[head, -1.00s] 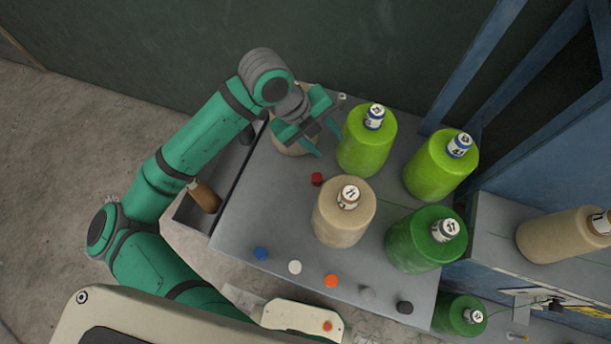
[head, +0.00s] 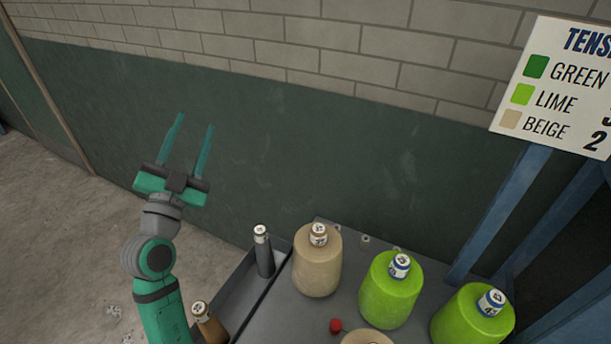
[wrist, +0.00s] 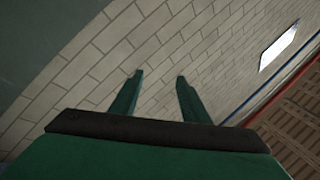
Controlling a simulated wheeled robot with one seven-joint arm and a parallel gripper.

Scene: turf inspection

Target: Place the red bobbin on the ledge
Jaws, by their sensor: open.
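A small red piece (head: 335,326), the only red thing on the grey table top (head: 262,325), lies near the bottom of the head view; it is too small to tell for sure that it is the red bobbin. My gripper (head: 195,121) is raised to the left of the table, fingers pointing up in front of the wall. It is open and empty, well apart from the red piece. I cannot make out which surface is the ledge.
A beige cone (head: 317,265) and two lime cones (head: 390,290) (head: 474,318) stand around the red piece. A tray (head: 237,297) on the left holds a dark bobbin (head: 263,255) and a brown one (head: 209,324). Blue posts (head: 497,213) rise at right. A sign (head: 560,85) hangs above.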

